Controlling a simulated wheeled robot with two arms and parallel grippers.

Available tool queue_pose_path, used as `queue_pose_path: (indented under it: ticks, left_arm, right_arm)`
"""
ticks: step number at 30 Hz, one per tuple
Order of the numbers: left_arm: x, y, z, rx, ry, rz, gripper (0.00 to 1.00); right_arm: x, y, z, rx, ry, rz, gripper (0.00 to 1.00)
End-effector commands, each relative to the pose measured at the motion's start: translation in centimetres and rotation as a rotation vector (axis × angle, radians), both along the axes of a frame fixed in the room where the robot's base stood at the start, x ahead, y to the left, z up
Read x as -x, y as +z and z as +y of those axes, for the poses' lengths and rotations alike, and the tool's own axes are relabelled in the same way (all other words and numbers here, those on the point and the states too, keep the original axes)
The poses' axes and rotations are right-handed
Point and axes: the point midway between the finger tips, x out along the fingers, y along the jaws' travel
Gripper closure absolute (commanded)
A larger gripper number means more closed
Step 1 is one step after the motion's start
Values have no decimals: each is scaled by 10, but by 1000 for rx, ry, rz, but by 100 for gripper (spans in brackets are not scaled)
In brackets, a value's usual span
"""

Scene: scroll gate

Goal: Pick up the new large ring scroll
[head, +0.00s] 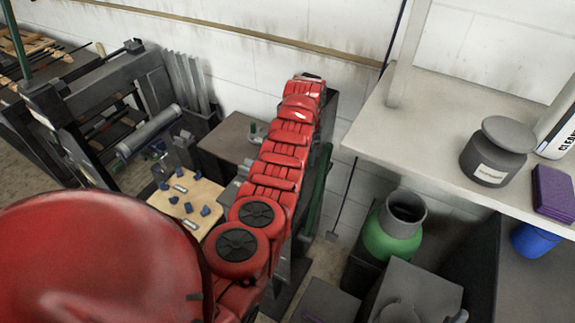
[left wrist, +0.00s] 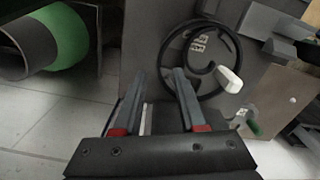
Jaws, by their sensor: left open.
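In the left wrist view, my left gripper (left wrist: 160,73) is open, with two grey fingers spread and nothing between them. A black ring (left wrist: 240,62) with a white end piece is in front of a grey panel, beyond the fingers and to their right. I cannot tell whether it is the new large ring scroll. In the head view, a grey cylinder (head: 150,131) lies across the dark frame at the left; I cannot tell if it is a scroll. My red arm stretches up the middle and hides its gripper there. My right gripper is not in view.
A pale board (head: 187,203) with several blue pieces lies left of my arm. A green vessel (head: 388,240) stands to the right, below a white shelf (head: 437,116). The shelf holds a grey jar (head: 493,158) and a purple block (head: 553,193).

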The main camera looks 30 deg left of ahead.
Motion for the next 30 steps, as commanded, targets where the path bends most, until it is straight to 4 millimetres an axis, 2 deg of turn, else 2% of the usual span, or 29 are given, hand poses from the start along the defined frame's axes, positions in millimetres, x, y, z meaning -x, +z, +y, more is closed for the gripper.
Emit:
queue_pose_path:
  ticks: [2,7,18,25,30]
  left_arm:
    - [2,-7,0,3,1,8,59]
    - [1,-27,0,2,1,3,59]
    - [0,-34,0,2,1,2,59]
    - [0,-34,0,2,1,2,100]
    - [0,-34,0,2,0,2,100]
  right_arm:
    - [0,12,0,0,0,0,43]
    - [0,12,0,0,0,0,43]
    - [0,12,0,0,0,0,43]
    - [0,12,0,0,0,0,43]
    - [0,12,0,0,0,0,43]
